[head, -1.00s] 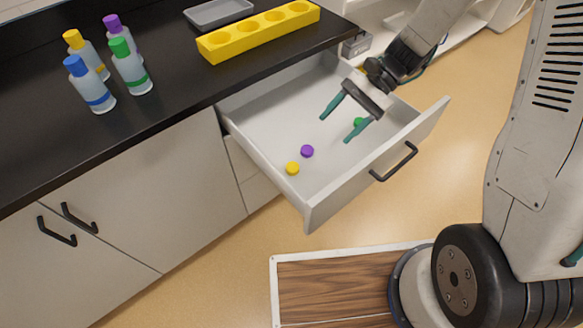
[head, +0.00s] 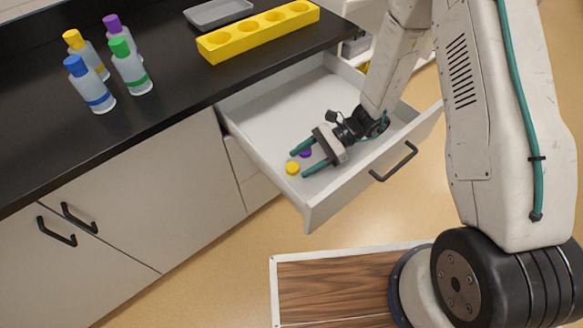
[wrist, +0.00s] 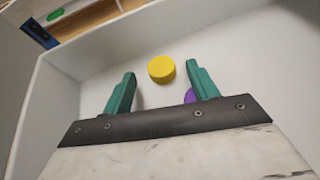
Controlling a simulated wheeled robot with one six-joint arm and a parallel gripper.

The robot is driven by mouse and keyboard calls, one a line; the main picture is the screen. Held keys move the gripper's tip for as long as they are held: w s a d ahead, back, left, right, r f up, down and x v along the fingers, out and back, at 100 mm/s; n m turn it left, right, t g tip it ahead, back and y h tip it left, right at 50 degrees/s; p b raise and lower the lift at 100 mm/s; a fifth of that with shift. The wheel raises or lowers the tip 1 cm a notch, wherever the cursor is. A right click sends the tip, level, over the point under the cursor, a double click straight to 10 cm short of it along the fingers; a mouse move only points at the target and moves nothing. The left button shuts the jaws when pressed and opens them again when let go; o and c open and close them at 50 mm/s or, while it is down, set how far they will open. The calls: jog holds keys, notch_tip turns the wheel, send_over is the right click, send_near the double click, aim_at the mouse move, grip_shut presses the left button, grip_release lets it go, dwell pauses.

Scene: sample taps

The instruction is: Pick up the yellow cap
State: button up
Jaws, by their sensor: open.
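The yellow cap (head: 292,168) lies on the floor of the open drawer, near its front left corner. In the wrist view the yellow cap (wrist: 161,69) sits just ahead of the fingertips, in line with the gap between them. My gripper (head: 298,162) is open and empty, low in the drawer, with its two green fingers toward the cap; it also shows in the wrist view (wrist: 161,79). The purple cap (head: 305,153) lies close by, partly hidden by the gripper. In the wrist view the purple cap (wrist: 189,96) shows beside the right finger.
The drawer's front panel (head: 340,190) with its black handle is near my arm. Several capped bottles (head: 88,85) stand on the black counter. A yellow rack (head: 258,33) with holes and a grey tray (head: 217,13) are at its back. The green cap is hidden.

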aim_at(292, 167)
jog(key=shift+x, duration=1.1)
jog(key=c, duration=1.1)
jog(key=shift+o, duration=0.2)
